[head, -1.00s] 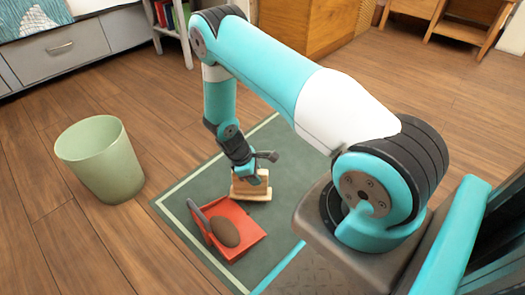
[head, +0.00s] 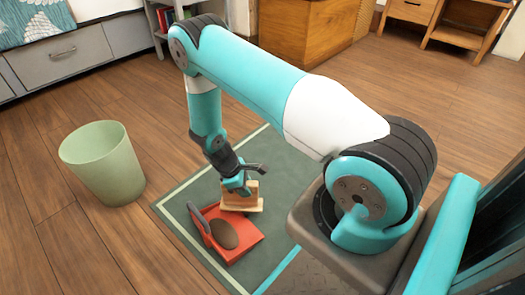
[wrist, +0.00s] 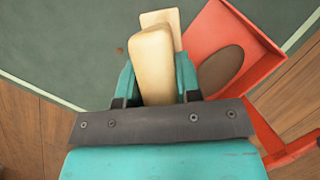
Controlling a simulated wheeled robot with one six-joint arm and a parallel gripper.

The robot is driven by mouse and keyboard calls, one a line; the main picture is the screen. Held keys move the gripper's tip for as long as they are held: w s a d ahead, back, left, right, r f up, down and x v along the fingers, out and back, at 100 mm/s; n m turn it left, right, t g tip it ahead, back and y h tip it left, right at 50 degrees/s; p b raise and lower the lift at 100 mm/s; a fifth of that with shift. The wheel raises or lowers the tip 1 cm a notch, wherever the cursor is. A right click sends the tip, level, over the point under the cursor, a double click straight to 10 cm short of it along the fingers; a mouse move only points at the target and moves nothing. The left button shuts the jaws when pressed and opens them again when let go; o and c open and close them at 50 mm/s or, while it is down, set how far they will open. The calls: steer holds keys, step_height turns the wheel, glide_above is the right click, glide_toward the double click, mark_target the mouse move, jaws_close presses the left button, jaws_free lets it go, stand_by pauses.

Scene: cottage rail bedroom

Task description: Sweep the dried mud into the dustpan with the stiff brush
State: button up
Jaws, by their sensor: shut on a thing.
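My gripper (head: 238,187) is shut on the stiff brush (head: 243,204), a pale wooden block held low at the mat, just behind the dustpan. In the wrist view the brush (wrist: 154,60) sits between my teal fingers; its bristles are hidden. The red dustpan (head: 245,250) lies on the mat, beside and apart from or touching the brush; I cannot tell which. A brown oval lump (head: 224,234), which looks like the dried mud, lies in the pan; it also shows in the wrist view (wrist: 221,71).
A dark green mat (head: 283,165) with a pale border lies under the pan. A green bin (head: 104,165) stands on the wood floor to the left. A grey drawer unit (head: 62,55) and wooden furniture (head: 290,25) stand at the back.

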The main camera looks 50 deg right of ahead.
steer(key=shift+r+p, duration=2.25)
steer(key=shift+r, duration=0.45)
